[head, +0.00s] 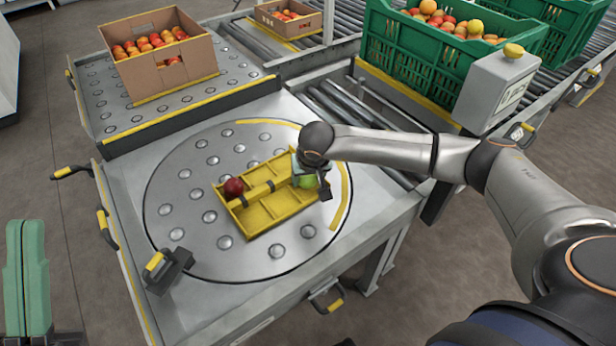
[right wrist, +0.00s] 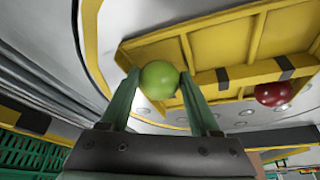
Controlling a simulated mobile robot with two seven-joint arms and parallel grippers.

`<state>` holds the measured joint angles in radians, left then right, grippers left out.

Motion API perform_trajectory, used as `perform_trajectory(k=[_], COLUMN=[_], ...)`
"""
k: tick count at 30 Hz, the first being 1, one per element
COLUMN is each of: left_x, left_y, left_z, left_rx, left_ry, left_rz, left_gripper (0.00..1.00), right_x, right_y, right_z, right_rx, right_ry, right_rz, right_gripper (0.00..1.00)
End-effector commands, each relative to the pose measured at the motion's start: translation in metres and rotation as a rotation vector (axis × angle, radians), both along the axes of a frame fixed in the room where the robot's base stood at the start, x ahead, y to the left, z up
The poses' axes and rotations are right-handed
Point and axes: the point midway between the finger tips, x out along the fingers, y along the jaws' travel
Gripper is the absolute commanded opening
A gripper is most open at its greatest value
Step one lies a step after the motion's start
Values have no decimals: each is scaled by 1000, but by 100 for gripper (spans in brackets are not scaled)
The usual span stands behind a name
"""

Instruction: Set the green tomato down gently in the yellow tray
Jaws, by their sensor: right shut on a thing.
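The green tomato (head: 306,181) shows partly under my right gripper (head: 311,183) in the head view, at the right end of the yellow tray (head: 272,214). In the right wrist view the green tomato (right wrist: 159,80) sits between the two green fingers of my right gripper, which are shut on it. The tray (right wrist: 215,42) lies behind it there; I cannot tell whether the tomato touches the tray. A red tomato (head: 233,187) lies at the tray's left end. My left gripper (head: 27,245) is at the lower left, away from the tray; its finger gap is unclear.
The tray rests on a round studded turntable (head: 190,215), with bare room around it. A cardboard box (head: 165,75) of tomatoes stands behind, left. A green crate (head: 415,60) of tomatoes stands at the back right, near a grey post with a yellow button (head: 513,50).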

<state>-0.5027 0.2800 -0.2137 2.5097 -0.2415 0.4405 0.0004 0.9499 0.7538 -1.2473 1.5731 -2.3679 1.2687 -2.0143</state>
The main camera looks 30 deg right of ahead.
Motion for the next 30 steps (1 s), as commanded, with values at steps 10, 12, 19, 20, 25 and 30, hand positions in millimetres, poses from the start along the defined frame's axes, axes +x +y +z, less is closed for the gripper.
perform_trajectory(k=[10,12,19,20,25,30], left_x=[0,0,0,0,0,0], left_y=[0,0,0,0,0,0], left_z=[-4,-5,-8,-8,-8,-8], left_rx=[0,0,0,0,0,0], left_ry=[1,1,1,1,1,1], left_rz=[0,0,0,0,0,0], left_gripper=[0,0,0,0,0,0], right_x=[0,0,0,0,0,0], right_y=[0,0,0,0,0,0], right_z=[-4,-5,-9,-9,-9,-9], right_rx=[0,0,0,0,0,0], right_ry=[-1,-1,-1,-1,-1,0], right_rz=[0,0,0,0,-1,0], right_gripper=[36,36,36,36,75,94])
